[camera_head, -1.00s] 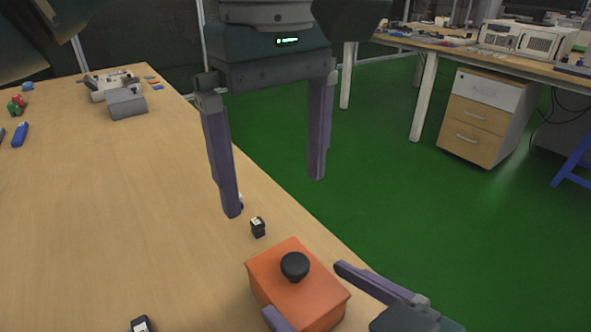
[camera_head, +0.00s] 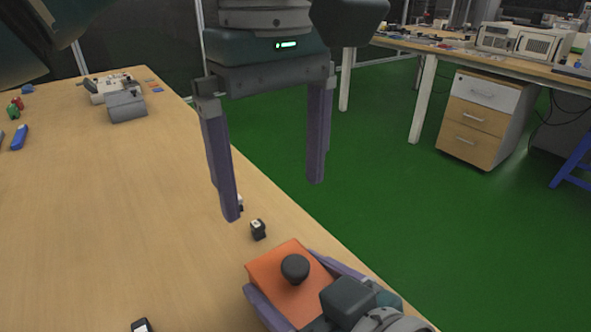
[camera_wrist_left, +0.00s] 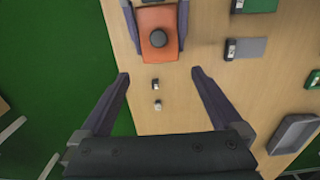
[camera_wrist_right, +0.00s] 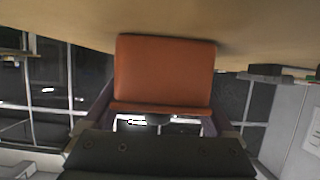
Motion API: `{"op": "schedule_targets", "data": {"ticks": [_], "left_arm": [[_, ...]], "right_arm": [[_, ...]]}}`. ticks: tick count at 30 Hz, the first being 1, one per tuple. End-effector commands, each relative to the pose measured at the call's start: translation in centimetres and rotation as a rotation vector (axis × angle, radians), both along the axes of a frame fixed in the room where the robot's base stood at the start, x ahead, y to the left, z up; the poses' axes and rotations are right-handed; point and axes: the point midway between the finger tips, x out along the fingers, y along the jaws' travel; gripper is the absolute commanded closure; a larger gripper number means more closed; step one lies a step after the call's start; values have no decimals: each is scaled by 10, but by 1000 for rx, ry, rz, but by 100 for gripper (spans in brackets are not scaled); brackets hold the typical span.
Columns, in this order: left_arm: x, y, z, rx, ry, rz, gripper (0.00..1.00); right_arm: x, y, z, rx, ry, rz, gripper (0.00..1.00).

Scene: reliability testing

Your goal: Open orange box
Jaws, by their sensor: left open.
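The orange box (camera_head: 268,274) with a round black knob (camera_head: 295,268) on its lid stands near the table's right edge. The lid is on. My right gripper (camera_head: 282,272) has its fingers along two opposite sides of the box; whether they press on it is unclear. In the right wrist view the orange box (camera_wrist_right: 165,72) fills the space between the fingers. My left gripper (camera_head: 272,200) is open and empty, above and beyond the box. The left wrist view shows the orange box (camera_wrist_left: 152,20) ahead of its fingers (camera_wrist_left: 158,75).
A small black-and-white block (camera_head: 258,229) stands just beyond the box, with another small one partly hidden behind my left finger. A dark device (camera_head: 141,325) lies at the near edge. The middle of the table (camera_head: 110,210) is clear.

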Motion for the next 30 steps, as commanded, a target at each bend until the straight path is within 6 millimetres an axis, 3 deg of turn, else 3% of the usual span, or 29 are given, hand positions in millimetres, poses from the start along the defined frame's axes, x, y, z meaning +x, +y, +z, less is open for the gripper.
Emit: {"op": "schedule_targets", "data": {"ticks": [2,18,22,26,30], "left_arm": [[0,0,0,0,0,0,0],[0,0,0,0,0,0,0],[0,0,0,0,0,0,1],[0,0,2,-5,-12,-29,16],[0,2,9,-21,-73,-191,31]], "right_arm": [[0,0,0,0,0,0,37],[0,0,0,-1,1,0,98],[0,0,0,-1,1,0,100],[0,0,0,-1,1,0,100],[0,0,0,-1,1,0,100]]}}
